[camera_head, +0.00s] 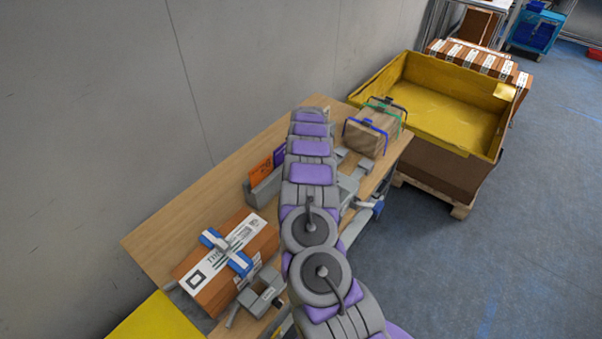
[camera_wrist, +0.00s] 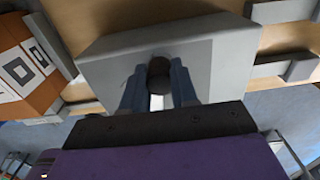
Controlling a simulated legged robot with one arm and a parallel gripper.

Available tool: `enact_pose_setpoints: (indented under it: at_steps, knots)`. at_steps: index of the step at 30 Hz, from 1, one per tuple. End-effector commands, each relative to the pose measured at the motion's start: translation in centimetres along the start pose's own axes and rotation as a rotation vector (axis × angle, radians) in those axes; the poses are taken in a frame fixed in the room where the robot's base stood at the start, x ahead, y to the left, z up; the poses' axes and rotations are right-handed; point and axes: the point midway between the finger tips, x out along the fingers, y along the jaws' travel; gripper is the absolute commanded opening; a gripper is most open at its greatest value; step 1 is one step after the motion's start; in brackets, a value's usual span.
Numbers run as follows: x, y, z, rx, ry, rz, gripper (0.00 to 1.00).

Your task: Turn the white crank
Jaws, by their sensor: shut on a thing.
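In the wrist view, the two blue-grey fingers of my gripper (camera_wrist: 157,92) are shut around a small white part, which I take to be the white crank (camera_wrist: 157,103). A dark round hub (camera_wrist: 159,67) sits just beyond the fingertips, on the face of a light grey block (camera_wrist: 105,65). Most of the crank is hidden between the fingers, so its angle cannot be told. In the head view, my own grey and purple arm reaches over the table, and my gripper and the crank are hidden.
The wooden table (camera_head: 160,236) runs along a grey wall. A brown box with labels (camera_head: 215,289) and blue-white pieces lies at the near left. A strapped box (camera_head: 366,138) sits at the far end.

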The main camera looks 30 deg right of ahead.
Motion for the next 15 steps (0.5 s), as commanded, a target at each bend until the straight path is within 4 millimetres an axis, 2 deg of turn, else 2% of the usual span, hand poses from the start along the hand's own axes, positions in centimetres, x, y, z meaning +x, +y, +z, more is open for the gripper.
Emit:
enact_pose_setpoints:
  at_steps: [6, 15]
  knots:
    - [0.2, -0.8, -0.7, 0.123, 0.009, 0.001, 0.0]
    - [0.3, -1.2, -1.0, 0.202, 0.011, 0.005, 0.0]
